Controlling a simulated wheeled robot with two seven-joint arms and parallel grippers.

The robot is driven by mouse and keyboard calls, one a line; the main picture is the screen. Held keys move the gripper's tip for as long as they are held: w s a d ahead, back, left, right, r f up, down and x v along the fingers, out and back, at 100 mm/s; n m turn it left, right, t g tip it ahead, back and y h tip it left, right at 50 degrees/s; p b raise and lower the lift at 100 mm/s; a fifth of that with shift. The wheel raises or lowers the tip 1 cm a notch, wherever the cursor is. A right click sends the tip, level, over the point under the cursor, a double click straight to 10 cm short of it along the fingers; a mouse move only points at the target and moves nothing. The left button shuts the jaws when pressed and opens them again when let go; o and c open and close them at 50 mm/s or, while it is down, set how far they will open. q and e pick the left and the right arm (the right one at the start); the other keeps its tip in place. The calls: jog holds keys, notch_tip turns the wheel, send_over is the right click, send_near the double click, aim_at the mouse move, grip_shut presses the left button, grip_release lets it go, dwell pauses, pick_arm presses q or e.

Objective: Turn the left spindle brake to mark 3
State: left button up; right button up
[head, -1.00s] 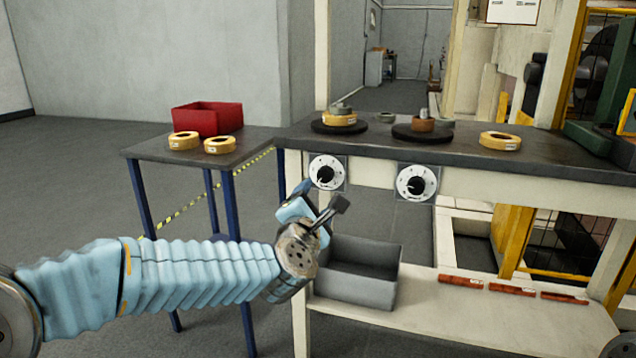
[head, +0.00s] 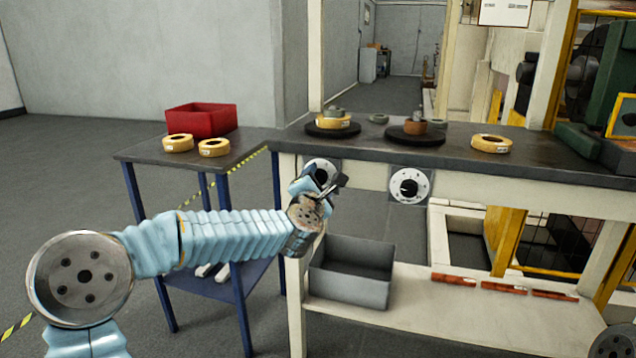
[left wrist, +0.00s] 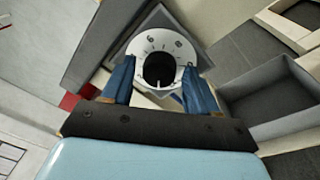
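The left spindle brake is a white dial (head: 313,165) with a black knob on the bench's front edge. My left gripper (head: 320,181) is in front of it and hides its lower part. In the left wrist view, the black knob (left wrist: 159,69) shows between the two blue fingers of the left gripper (left wrist: 159,88). The fingers are spread, with gaps on both sides of the knob; contact is not visible. A second, similar dial (head: 410,186) is to the right. My right gripper is not in view.
Above the dials, the dark bench top (head: 460,153) carries two round black spindles with spools and a loose yellow ring (head: 491,143). A grey bin (head: 350,290) stands on the lower shelf. A side table holds a red box (head: 201,119) and two yellow rings.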

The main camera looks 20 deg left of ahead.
pick_arm(q)
jog(key=c, duration=0.9)
jog(key=shift+o, duration=0.2)
jog(key=m+b, duration=0.2)
jog(key=shift+f+m, duration=0.2)
jog(key=shift+m, duration=0.1)
jog(key=m+b, duration=0.2)
jog(key=m, duration=0.2)
jog(key=shift+f+m+t, duration=0.1)
jog(key=shift+m+t, duration=0.3)
jog(key=shift+a+f+m+t+h+b, duration=0.1)
jog(key=shift+m+h+b, duration=0.35)
jog(key=shift+m, duration=1.2)
jog(key=shift+r+m+t+h+b, duration=0.15)
jog(key=shift+m+b, duration=0.35)
jog(key=shift+m, duration=1.1)
jog(key=shift+a+f+m+t+h+b, duration=0.15)
jog(key=shift+m+h+b, duration=0.3)
jog(key=shift+m, duration=1.2)
jog(key=shift+d, duration=0.1)
